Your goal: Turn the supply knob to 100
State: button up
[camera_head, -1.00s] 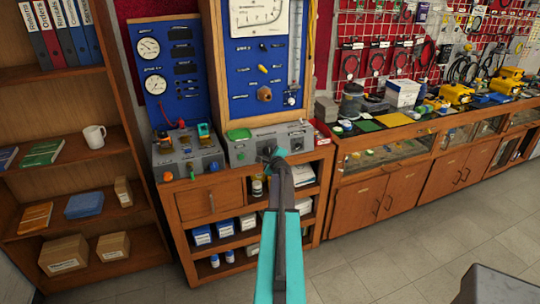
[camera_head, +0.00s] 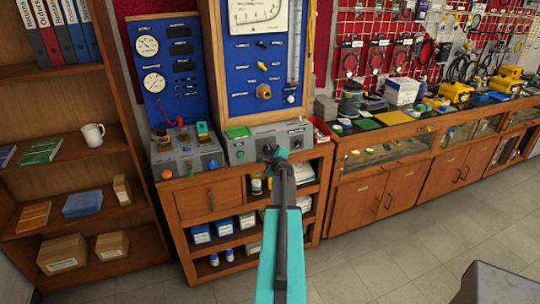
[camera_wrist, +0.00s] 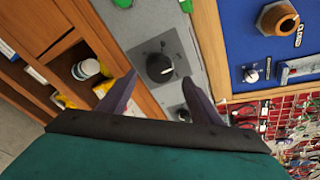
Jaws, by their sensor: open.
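A round black knob (camera_wrist: 160,68) with a pale pointer mark sits on a dark square plate on the grey control box, seen in the wrist view. Its scale is too small to read. My gripper (camera_wrist: 160,78) is open, with one finger to each side of the knob in the picture. The fingers appear apart from the knob, and I see no contact. In the head view the grey box (camera_head: 240,153) stands on the wooden bench, and my gripper (camera_head: 269,154) is in front of it, hiding part of its face and the knob.
A second dark knob (camera_wrist: 183,114) lies beside the right finger, partly hidden. A brass fitting (camera_wrist: 279,19) is on the blue panel beyond the box. Another grey box (camera_head: 188,156) stands to the left. Open shelves with bottles and boxes lie below the bench top.

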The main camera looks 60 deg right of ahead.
jog(key=b+v, duration=0.2)
jog(key=v, duration=0.7)
jog(key=shift+a, duration=0.25)
jog(key=shift+s, duration=0.15)
jog(key=shift+r, duration=0.1)
dwell(0.4)
